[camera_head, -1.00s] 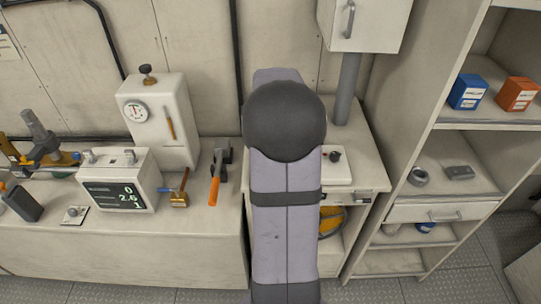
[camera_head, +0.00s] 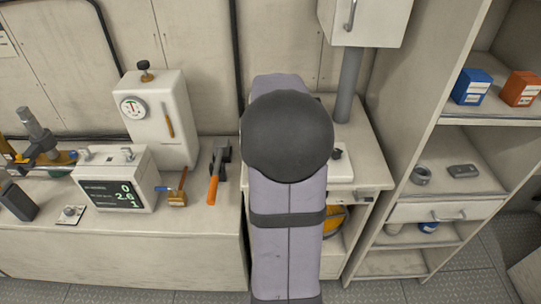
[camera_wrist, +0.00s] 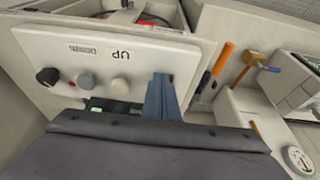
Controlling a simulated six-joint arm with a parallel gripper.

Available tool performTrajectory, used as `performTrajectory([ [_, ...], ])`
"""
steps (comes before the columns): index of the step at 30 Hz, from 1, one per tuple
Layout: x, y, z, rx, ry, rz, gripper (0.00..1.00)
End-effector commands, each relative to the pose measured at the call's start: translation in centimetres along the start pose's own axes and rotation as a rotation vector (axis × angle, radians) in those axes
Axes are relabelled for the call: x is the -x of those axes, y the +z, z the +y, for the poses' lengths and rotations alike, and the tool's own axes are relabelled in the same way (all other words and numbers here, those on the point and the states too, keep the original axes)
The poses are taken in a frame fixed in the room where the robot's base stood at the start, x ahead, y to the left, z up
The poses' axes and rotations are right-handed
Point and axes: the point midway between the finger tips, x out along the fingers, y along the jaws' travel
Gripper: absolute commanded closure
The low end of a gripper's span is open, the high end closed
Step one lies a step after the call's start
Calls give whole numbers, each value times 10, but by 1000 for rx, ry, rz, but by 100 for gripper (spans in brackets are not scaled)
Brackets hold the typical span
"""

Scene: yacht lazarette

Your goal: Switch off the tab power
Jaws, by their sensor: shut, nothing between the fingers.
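A white control panel (camera_wrist: 75,50) fills the upper left of the wrist view, with an upside-down "UP" marking and a small label. I cannot read which control is the tab power. My gripper (camera_wrist: 163,82) shows as shut blue-grey fingers at the panel's right side, empty; contact cannot be told. In the head view my arm hides the gripper and most of the panel (camera_head: 343,170).
Left of the arm stand an orange-handled tool (camera_head: 213,188), a brass-headed hammer (camera_head: 178,194), a display box (camera_head: 112,190) and a white gauge cabinet (camera_head: 160,120). A grey post (camera_head: 347,88) rises behind the panel. Shelves (camera_head: 462,205) stand at right.

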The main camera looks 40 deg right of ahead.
Motion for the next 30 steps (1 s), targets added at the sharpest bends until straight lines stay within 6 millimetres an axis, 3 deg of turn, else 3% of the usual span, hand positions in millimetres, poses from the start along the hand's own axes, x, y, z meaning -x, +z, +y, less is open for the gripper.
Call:
performTrajectory([
  [10,14,-4,0,0,0,0,100],
  [25,16,-5,0,0,0,0,100],
  [30,27,-8,0,0,0,1,100],
])
